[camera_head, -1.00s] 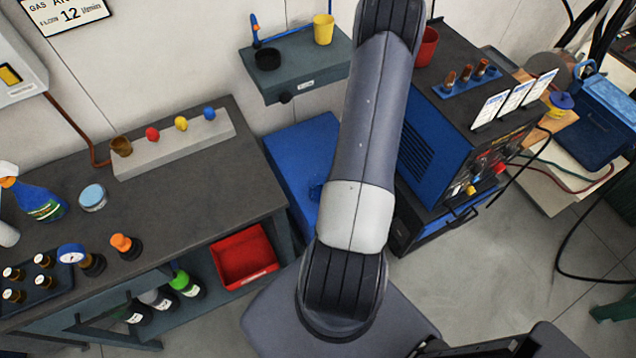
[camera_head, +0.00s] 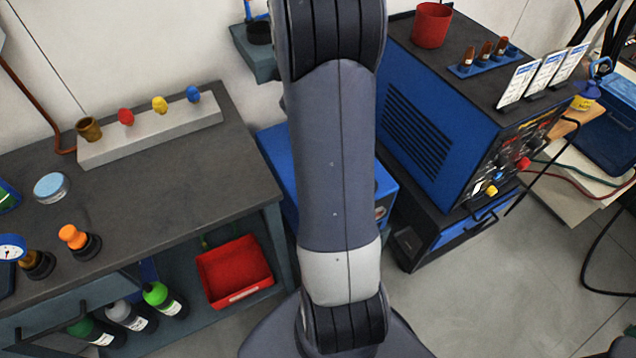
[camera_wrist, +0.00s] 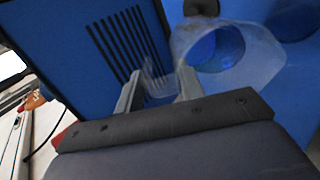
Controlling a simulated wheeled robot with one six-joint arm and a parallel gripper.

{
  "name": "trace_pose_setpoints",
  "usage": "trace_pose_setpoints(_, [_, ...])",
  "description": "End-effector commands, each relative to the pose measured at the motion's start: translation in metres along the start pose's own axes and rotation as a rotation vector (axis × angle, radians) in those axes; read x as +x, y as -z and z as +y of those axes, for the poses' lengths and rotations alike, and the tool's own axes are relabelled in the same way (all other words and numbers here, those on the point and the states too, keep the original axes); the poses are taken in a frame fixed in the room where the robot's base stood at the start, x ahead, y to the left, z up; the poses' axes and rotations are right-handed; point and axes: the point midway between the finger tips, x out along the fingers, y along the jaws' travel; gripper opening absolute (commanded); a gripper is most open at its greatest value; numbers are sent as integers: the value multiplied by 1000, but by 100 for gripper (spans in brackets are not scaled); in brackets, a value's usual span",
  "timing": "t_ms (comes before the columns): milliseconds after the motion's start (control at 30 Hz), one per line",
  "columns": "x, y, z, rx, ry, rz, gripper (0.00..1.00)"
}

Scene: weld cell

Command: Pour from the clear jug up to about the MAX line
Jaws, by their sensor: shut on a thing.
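A clear jug (camera_wrist: 240,50) shows in the wrist view, its see-through body beyond the fingers and to the right. My gripper (camera_wrist: 157,86) is shut on the jug, at what looks like its handle between the two fingers. The jug is over a blue surface (camera_wrist: 262,100) that carries a dark round part (camera_wrist: 292,16). I cannot tell the liquid level in the jug, and no MAX line can be read. In the head view the jug and gripper are hidden behind my arm. A low blue box (camera_head: 272,146) shows on both sides of the arm.
A blue welding machine (camera_head: 425,130) stands right of my arm, with a red cup (camera_head: 432,25) on top. Its vent slots (camera_wrist: 120,45) are close to my gripper. A dark workbench (camera_head: 200,165) is on the left, with a red bin (camera_head: 235,270) below.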

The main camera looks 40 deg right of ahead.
Motion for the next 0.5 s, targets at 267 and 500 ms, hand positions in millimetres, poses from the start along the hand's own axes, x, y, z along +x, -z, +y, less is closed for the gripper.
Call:
trace_pose_setpoints(267, [-7,1,-4,-1,-81,3,0])
trace_pose_setpoints(500, [-12,0,-4,0,-127,3,0])
